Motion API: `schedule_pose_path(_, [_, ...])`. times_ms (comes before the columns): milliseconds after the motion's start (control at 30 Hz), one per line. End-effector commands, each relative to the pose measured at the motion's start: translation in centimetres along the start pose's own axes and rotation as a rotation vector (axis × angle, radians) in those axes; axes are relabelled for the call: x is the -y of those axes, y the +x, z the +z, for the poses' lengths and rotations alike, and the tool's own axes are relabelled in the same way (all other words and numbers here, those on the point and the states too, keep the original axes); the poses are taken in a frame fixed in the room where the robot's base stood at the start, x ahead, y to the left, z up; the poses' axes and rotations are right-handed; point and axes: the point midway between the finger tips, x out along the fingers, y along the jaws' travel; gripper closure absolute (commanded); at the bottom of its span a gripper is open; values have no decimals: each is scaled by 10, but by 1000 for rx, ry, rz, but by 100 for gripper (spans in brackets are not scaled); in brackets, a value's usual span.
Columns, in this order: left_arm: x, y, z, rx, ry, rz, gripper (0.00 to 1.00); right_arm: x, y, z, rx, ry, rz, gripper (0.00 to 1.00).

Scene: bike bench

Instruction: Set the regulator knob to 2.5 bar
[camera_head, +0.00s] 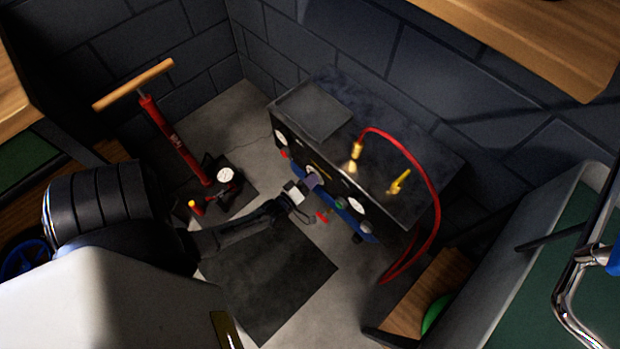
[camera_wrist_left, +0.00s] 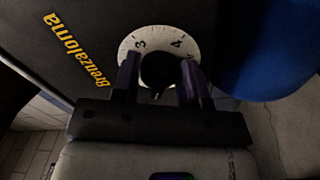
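The regulator knob (camera_wrist_left: 160,70) is black and sits on a white dial (camera_wrist_left: 133,45) with the figures 3 and 4 showing. A small pointed mark on the knob faces down in the left wrist view, towards my gripper; the dial there is hidden. My left gripper (camera_wrist_left: 159,82) has its two purple fingers on either side of the knob, with no clear gap. In the head view my left gripper (camera_head: 312,182) reaches the front of the black compressor (camera_head: 374,165) and hides the knob. My right gripper is not in view.
A red hose (camera_head: 434,190) loops from a brass fitting on top of the compressor down its right side. A red floor pump (camera_head: 175,140) stands to the left. A blue tank (camera_wrist_left: 268,50) bulges close to the right of the knob. A dark mat (camera_head: 270,285) lies on the floor.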

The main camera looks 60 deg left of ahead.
Motion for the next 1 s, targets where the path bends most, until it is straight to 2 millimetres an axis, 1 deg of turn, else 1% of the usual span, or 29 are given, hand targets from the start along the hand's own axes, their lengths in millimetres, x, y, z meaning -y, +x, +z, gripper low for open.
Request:
schedule_pose_path(33, [0,0,0,0,0,0,65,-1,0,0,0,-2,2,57])
schedule_pose_path(233, [0,0,0,0,0,0,84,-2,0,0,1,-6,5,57])
schedule_pose_path(400, [0,0,0,0,11,0,84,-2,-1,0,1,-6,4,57])
schedule_pose_path(567, [-1,0,0,0,67,0,84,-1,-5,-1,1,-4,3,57])
schedule_pose_path(767, [-1,0,-1,0,212,-1,84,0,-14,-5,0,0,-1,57])
schedule_pose_path(1000, [0,0,-1,-1,439,-1,84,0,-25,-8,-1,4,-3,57])
